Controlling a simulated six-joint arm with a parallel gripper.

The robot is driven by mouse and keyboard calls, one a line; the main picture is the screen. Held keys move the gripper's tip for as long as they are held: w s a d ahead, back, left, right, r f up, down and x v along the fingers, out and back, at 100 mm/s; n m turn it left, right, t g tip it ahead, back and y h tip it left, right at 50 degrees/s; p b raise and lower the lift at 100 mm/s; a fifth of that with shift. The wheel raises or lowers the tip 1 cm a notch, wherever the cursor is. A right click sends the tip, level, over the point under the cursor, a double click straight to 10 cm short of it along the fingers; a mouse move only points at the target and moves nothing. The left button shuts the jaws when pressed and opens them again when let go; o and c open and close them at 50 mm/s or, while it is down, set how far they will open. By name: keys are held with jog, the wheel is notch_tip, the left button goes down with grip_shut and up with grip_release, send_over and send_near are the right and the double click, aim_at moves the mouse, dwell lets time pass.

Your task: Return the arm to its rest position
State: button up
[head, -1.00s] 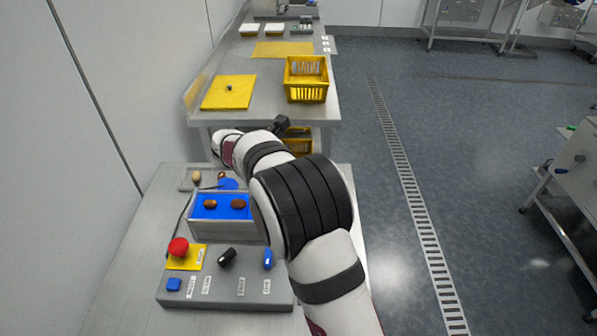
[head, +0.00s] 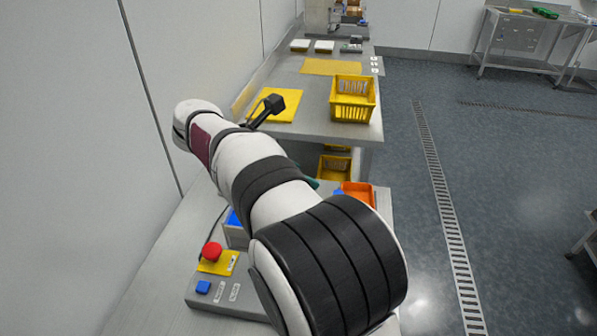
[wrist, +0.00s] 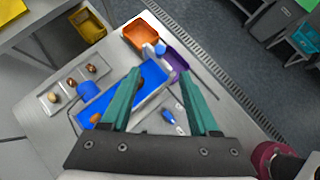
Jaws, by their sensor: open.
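My gripper (wrist: 160,74) is open in the wrist view, its two teal fingers apart with nothing between them. It hangs above the metal bench, over the blue-floored tray (wrist: 116,78). In the head view my arm stretches across the near bench and hides most of the gripper. Only a small bit of teal shows behind the arm.
The control box with a red button (head: 211,252) stands near the arm. An orange bin (wrist: 143,34) and a purple bin (wrist: 178,62) stand beside the tray. A yellow crate (head: 352,100) stands on the far bench.

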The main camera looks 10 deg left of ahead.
jog(key=s+d+f+m+g+y, duration=0.15)
jog(key=s+d+m+g, duration=0.35)
jog(key=s+d+m, duration=0.85)
jog(key=s+f+m+y, duration=0.3)
jog(key=s+m, duration=0.6)
jog(key=s+d+f+m+g+y, duration=0.1)
jog(key=s+f+m+y, duration=0.2)
jog(key=s+m, duration=0.6)
jog(key=shift+s+d+m+g+y, duration=0.3)
jog(key=shift+s+m+y, duration=0.1)
jog(key=shift+m, duration=0.15)
